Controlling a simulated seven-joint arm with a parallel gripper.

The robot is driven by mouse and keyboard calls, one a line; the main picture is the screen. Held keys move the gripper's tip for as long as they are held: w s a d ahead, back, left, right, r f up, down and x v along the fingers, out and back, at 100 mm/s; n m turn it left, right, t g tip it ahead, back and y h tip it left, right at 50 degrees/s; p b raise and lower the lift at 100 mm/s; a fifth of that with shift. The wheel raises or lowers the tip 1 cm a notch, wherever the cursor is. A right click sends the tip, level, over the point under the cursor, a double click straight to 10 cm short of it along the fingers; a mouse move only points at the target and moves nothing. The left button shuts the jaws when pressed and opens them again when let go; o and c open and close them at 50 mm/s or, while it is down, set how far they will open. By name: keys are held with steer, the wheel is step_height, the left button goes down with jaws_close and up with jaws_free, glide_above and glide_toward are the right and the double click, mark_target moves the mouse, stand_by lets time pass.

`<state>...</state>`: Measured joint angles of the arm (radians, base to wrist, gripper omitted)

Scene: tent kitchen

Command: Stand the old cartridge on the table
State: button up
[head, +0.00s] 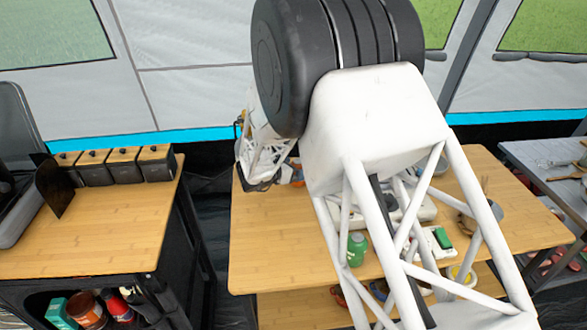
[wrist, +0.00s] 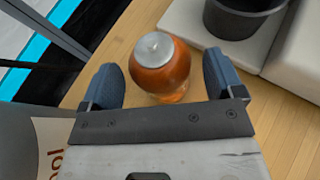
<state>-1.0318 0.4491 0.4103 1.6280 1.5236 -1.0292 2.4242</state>
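In the wrist view my gripper (wrist: 160,66) is open, with one dark blue finger on each side of a shiny orange-brown round-bodied bottle (wrist: 160,78) with a grey metal cap. The bottle stands upright on the wooden table (wrist: 135,45), and a gap shows between it and both fingers. I cannot tell for sure whether any object in view is the old cartridge. In the head view a green canister (head: 357,249) stands near the front of the table (head: 290,245). My arm covers much of the table and hides my fingertips there.
A white appliance (wrist: 275,75) with a dark round cup (wrist: 232,18) lies just right of the gripper. A green-and-white item (head: 443,238) and a bowl-like vessel (head: 490,212) are at the table's right. The table's front left is clear.

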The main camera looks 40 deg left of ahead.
steer(key=shift+r, duration=0.15)
steer(key=shift+s+a+r, duration=0.15)
steer(key=shift+s+r, duration=0.1)
steer(key=shift+s, duration=0.35)
steer(key=v, duration=1)
steer(key=shift+s, duration=0.3)
steer(key=shift+r, duration=0.1)
stand_by(0.4)
